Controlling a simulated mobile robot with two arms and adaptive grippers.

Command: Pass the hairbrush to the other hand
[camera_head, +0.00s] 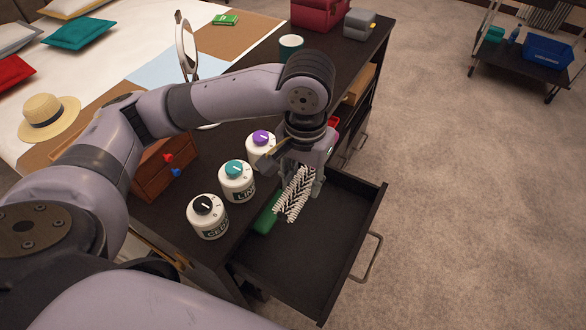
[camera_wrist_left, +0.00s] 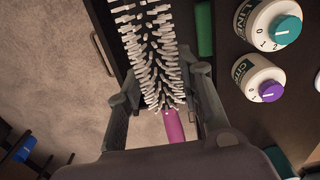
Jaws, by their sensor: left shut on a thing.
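The hairbrush (camera_head: 295,194) has white bristles and, in the left wrist view, a pink handle (camera_wrist_left: 174,128). My left gripper (camera_head: 303,175) is shut on the hairbrush and holds it over the open drawer (camera_head: 318,262). In the left wrist view the two fingers of the left gripper (camera_wrist_left: 163,92) stand on either side of the brush, whose bristled head (camera_wrist_left: 150,45) points away from the palm. The exact grip contact is partly hidden by the bristles. My right gripper is not in view.
White jars with black (camera_head: 207,216), teal (camera_head: 236,182) and purple (camera_head: 260,146) knobs stand on the dark cabinet beside the gripper. A wooden box (camera_head: 163,166) stands behind. The carpet right of the drawer is clear.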

